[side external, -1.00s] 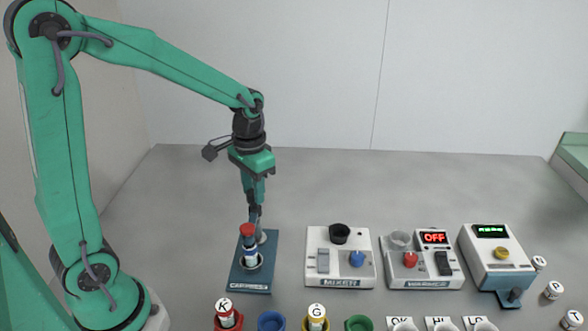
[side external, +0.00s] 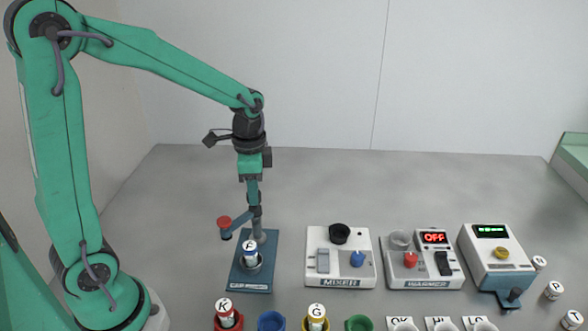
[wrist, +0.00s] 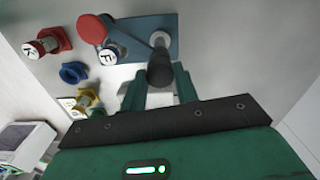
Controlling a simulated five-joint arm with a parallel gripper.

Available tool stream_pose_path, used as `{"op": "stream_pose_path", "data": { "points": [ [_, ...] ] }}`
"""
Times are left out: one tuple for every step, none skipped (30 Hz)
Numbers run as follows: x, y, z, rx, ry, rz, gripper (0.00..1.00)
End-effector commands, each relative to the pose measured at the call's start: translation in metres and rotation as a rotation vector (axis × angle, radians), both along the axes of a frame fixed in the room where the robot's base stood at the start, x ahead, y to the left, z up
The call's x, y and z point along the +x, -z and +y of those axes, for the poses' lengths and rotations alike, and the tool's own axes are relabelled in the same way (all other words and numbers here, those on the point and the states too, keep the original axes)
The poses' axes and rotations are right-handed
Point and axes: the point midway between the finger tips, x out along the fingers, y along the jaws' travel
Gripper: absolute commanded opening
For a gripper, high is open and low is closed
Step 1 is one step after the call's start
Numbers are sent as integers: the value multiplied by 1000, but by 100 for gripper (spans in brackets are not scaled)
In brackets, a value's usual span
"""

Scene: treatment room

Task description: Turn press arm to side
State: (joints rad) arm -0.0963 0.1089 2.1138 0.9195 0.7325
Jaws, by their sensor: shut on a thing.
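The press arm (side external: 224,222) has a round red head and stands on the blue capper base (side external: 263,240). Its red head points out to the left, clear of the vial. The vial marked F (side external: 250,252) stands in the capper socket, its white lid uncovered from above. My gripper (side external: 256,212) is shut on the dark grip of the press arm near its post. The wrist view shows the red head (wrist: 91,29), the F vial (wrist: 110,56) and the dark grip (wrist: 160,74) between my gripper's fingers (wrist: 160,88).
In front are a red holder with the K vial (side external: 225,310), a blue ring (side external: 271,320), a yellow holder with the G vial (side external: 316,315) and a green ring (side external: 359,323).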

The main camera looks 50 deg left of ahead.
Motion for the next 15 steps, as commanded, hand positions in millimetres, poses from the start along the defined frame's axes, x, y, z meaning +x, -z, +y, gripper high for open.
{"op": "stream_pose_path", "data": {
  "points": [
    [0,-1,0,0,46,-1,0],
    [0,-1,0,0,75,-1,0],
    [0,-1,0,0,112,-1,0],
    [0,-1,0,0,141,-1,0],
    [0,-1,0,0,170,-1,0],
    [0,-1,0,0,207,-1,0],
    [0,-1,0,0,236,-1,0],
    [0,-1,0,0,265,-1,0],
    [0,-1,0,0,302,-1,0],
    [0,-1,0,0,331,-1,0],
    [0,-1,0,0,359,-1,0],
    [0,-1,0,1,396,-2,0],
    [0,-1,0,1,424,-2,0],
    [0,-1,0,1,451,-2,0],
    [0,-1,0,1,485,-2,0]
  ]
}}
